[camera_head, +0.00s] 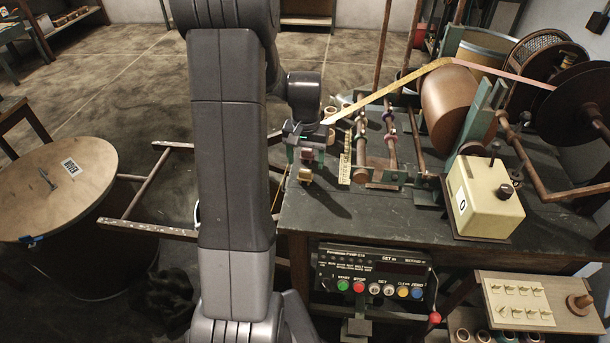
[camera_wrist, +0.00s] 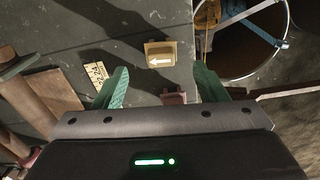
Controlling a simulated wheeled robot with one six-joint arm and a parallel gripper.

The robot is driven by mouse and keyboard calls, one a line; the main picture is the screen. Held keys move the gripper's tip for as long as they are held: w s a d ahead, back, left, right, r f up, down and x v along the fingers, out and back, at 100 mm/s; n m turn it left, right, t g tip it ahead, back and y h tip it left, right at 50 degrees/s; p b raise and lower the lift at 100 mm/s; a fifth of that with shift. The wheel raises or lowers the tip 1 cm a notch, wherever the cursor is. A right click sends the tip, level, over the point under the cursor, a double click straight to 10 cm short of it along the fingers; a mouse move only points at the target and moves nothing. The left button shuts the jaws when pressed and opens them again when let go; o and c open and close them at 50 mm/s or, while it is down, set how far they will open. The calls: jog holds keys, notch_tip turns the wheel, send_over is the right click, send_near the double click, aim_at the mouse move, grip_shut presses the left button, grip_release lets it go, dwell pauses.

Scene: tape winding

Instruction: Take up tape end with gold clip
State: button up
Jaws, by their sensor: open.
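A small gold clip (camera_wrist: 160,54) with a white arrow shows in the wrist view on the dark tabletop, ahead of my fingers. A gold piece, probably the same clip, shows in the head view (camera_head: 304,175) near the bench's left edge. My gripper (camera_head: 305,155) is above that edge, close to the clip. In the wrist view my green fingers (camera_wrist: 161,85) are spread wide with the clip beyond their tips, not held. A reddish-brown block (camera_wrist: 173,98) shows between the fingers. Yellow tape (camera_head: 385,90) runs from the roller toward my wrist; its join with the clip is hidden.
A yellow ruler strip (camera_head: 345,168) lies right of my gripper, beside upright guide posts (camera_head: 391,140). A copper roller (camera_head: 447,100) and dark reels (camera_head: 575,100) stand behind. A cream counter box (camera_head: 485,200) is at right. A round bin (camera_wrist: 240,40) stands off the bench edge.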

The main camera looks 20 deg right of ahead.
aim_at(305, 170)
notch_tip(305, 170, down, 5)
jog(key=shift+a+p, duration=0.1)
jog(key=shift+p, duration=0.3)
jog(key=c, duration=1.1)
